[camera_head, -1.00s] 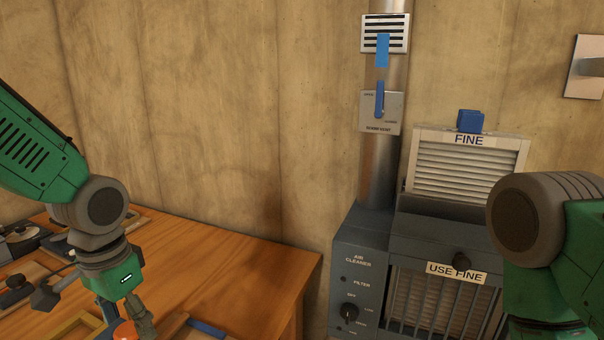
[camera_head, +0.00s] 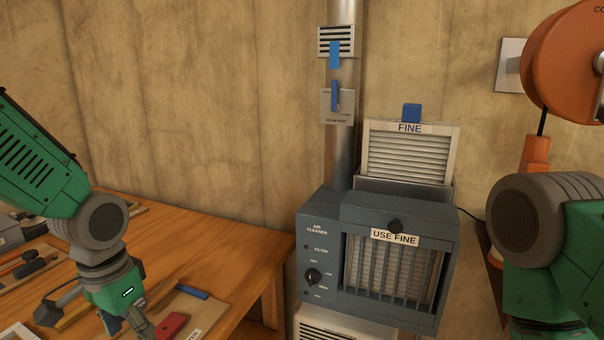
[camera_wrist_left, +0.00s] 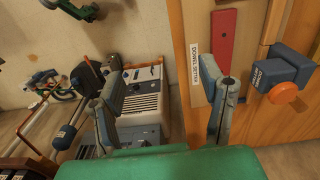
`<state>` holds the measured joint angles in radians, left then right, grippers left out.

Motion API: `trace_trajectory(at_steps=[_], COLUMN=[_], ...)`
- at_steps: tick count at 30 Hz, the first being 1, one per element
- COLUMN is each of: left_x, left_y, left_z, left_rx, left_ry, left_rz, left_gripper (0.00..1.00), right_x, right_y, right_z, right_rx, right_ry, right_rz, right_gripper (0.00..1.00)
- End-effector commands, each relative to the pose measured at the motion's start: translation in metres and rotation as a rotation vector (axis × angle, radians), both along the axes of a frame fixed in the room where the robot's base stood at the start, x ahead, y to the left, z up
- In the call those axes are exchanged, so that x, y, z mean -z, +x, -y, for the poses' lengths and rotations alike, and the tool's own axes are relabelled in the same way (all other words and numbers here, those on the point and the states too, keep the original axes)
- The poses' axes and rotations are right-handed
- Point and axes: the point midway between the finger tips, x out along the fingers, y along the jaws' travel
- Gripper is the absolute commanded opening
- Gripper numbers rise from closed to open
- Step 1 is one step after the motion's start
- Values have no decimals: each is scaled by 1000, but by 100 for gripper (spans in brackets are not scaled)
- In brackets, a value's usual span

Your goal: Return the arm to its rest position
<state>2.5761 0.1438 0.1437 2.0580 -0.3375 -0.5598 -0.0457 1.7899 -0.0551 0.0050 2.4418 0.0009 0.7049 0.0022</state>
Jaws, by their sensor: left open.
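My left gripper (camera_head: 95,318) hangs over the left part of the wooden bench (camera_head: 225,255) in the head view, its fingers spread and partly cut off by the lower edge. In the left wrist view the gripper (camera_wrist_left: 168,80) is open, with nothing held between its fingers. A red piece (camera_head: 172,326) lies on the bench just right of the gripper; it also shows beyond the right finger in the wrist view (camera_wrist_left: 225,40). My right arm shows only as a grey joint and green link at the right edge; its gripper is out of view.
The grey air cleaner (camera_head: 375,260) stands right of the bench, with a filter marked FINE (camera_head: 409,155) upright on top. A duct (camera_head: 343,150) rises behind it. An orange reel (camera_head: 565,60) hangs upper right. Tools lie at the bench's left. The bench's back middle is clear.

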Motion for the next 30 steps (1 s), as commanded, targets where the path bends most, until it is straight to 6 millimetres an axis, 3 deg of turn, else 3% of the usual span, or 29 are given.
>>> trace_trajectory(at_steps=[8, 14, 17, 21, 24, 27, 30], left_x=[69, 140, 188, 266, 308, 332, 343], left_y=[-19, -46, -71, -126, -167, -197, -214], left_z=[11, 16, 18, 13, 4, -5, -11], left_rx=[-43, -99, -144, -226, -277, -309, -324], left_ry=[-34, -63, -73, -64, -39, -11, 8], left_rz=[-12, -17, -21, -16, 3, 24, 42], left_gripper=[63, 63, 63, 63, 63, 63, 63], right_x=[15, 29, 40, 61, 74, 83, 87], right_y=[1, 0, 0, 1, 1, 1, 1], right_z=[0, 0, 0, 0, 0, 0, 0], right_rx=[0, 0, 0, 0, 1, 0, 1], right_ry=[0, 0, 0, 0, 0, 0, 0], right_rz=[2, 1, 1, 0, 0, 0, 0], right_gripper=[40, 40, 40, 40, 40, 40, 40])
